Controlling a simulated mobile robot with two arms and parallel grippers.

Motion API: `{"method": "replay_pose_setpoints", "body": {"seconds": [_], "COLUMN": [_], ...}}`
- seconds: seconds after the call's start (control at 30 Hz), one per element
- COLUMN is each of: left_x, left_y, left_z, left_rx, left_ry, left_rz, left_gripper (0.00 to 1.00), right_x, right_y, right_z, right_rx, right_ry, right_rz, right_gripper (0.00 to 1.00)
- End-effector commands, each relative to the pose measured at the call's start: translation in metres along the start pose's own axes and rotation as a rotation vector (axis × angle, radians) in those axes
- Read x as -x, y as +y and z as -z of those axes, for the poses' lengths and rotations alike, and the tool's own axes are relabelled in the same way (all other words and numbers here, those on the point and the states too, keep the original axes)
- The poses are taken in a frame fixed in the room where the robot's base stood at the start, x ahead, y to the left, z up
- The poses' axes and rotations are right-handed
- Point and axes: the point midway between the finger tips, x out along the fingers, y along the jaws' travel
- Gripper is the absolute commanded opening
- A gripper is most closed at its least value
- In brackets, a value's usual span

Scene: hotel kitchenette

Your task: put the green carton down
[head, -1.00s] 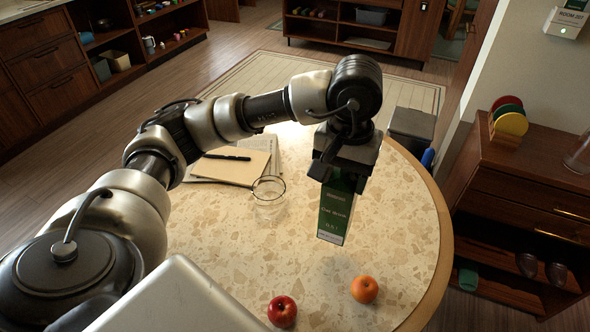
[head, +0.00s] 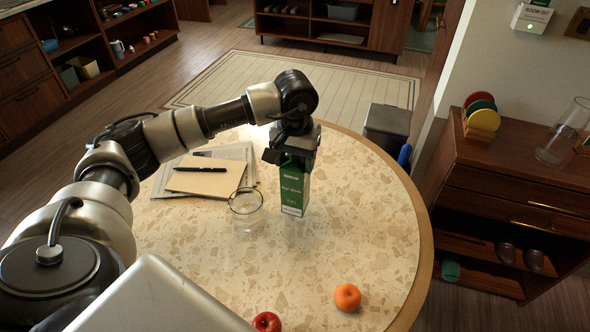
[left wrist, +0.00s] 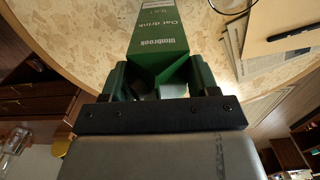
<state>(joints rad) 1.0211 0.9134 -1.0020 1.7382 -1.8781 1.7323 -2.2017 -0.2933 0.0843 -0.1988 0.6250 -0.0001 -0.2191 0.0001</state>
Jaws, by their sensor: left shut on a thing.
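The green carton (head: 293,188), labelled as an oat drink, is upright over the round speckled table (head: 330,235), just right of the clear glass (head: 246,205). My left gripper (head: 291,160) is shut on its upper part from above. In the left wrist view the carton (left wrist: 160,35) sits between the two fingers (left wrist: 160,80), with its white lettering showing. I cannot tell whether its base touches the tabletop. My right gripper is not in view.
An orange (head: 347,297) and a red apple (head: 266,322) lie at the table's near side. A notepad with a pen (head: 208,169) lies on papers behind the glass. The tabletop right of the carton is clear. A dark bin (head: 387,126) stands beyond the table edge.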

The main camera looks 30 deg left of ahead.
Motion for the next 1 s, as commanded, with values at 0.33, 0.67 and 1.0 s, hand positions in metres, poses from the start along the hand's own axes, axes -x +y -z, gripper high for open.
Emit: {"method": "replay_pose_setpoints", "body": {"seconds": [0.33,0.67,1.0], "left_x": [-0.038,-0.043,-0.041], "left_y": [0.001,0.001,0.000], "left_z": [-0.001,0.000,-0.001], "left_rx": [0.000,0.000,0.000], "left_ry": [-0.001,0.001,-0.001], "left_rz": [0.000,-0.001,0.000], "left_gripper": [0.07,0.07,0.85], "right_x": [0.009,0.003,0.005], "right_y": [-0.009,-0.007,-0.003], "right_z": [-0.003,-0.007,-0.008], "right_rx": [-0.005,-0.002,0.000], "right_ry": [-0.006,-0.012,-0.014], "right_rz": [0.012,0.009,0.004], "right_gripper": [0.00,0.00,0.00]}}
